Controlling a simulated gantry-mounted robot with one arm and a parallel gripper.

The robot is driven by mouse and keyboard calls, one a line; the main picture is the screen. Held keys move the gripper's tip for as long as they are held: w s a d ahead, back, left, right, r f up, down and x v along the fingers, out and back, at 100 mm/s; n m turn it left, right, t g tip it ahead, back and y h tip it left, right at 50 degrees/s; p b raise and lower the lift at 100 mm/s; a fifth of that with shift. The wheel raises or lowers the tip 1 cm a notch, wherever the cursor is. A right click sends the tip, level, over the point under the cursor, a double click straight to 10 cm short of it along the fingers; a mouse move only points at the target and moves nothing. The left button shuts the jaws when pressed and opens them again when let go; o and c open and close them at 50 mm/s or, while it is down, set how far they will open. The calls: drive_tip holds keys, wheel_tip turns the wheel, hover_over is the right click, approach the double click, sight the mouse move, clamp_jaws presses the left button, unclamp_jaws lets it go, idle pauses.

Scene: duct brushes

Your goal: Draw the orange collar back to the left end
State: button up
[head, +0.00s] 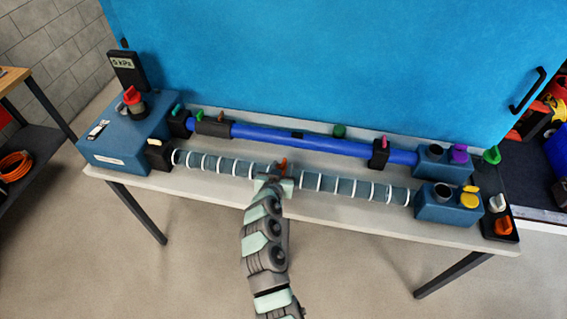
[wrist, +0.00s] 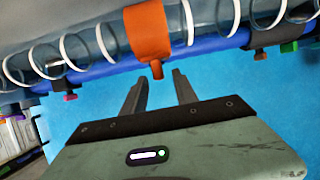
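The orange collar (head: 283,165) sits around the clear, white-ringed duct (head: 225,165), near its middle, partly hidden by my gripper in the head view. In the wrist view the collar (wrist: 147,32) shows as a wide orange band with a small tab (wrist: 157,70) sticking out. My gripper (head: 274,178) is at the collar, on the near side of the duct. In the wrist view its two fingers (wrist: 155,82) are apart, with the tab near the gap between their tips. Nothing is visibly clamped. The duct's left end meets a black block (head: 158,155).
A blue pipe (head: 300,142) with dark clamps runs behind the duct. Blue boxes stand at the left (head: 125,150) and right (head: 446,205) ends of the table. A tall blue panel (head: 330,60) stands behind. The table's front strip (head: 380,222) is mostly clear.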

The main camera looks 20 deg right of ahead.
sight(283, 165)
drive_tip(key=shift+x, duration=1.2)
drive_tip(key=shift+w+d+f, duration=0.2)
drive_tip(key=shift+c, duration=0.5)
clamp_jaws()
drive_tip(key=shift+r, duration=0.1)
